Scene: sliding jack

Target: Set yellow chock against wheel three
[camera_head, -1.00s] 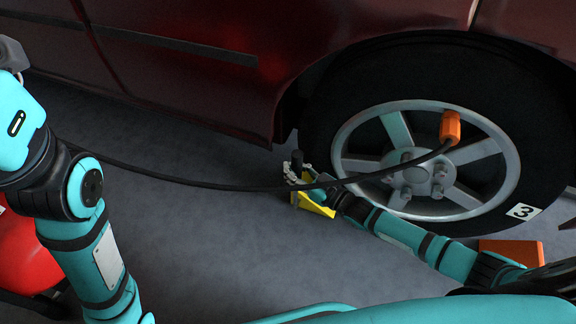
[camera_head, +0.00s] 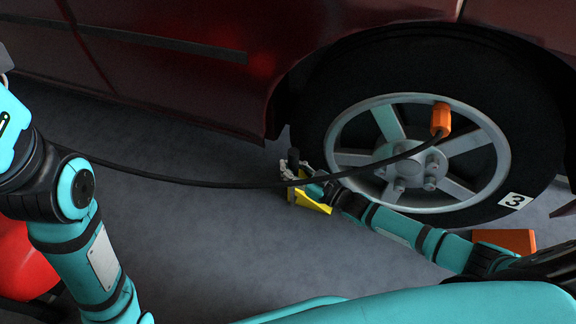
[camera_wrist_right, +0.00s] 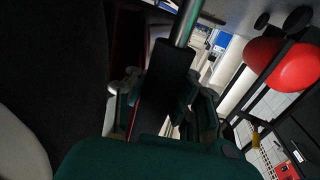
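The yellow chock (camera_head: 316,204) is on or just above the floor at the left foot of the wheel (camera_head: 405,168) marked 3. Whether it touches the tyre I cannot tell. My right gripper (camera_head: 293,170) is shut on the chock's dark upright handle (camera_head: 293,156) and partly hides the chock. In the right wrist view the black grip on a metal rod (camera_wrist_right: 168,75) stands between the fingers of my right gripper (camera_wrist_right: 158,100). My left arm is at the left of the head view; its gripper is outside the picture.
A black cable (camera_head: 215,184) runs from an orange clip (camera_head: 441,119) on the wheel across above my right forearm to the left. A red rounded object (camera_head: 22,262) stands at far left. The middle floor is clear.

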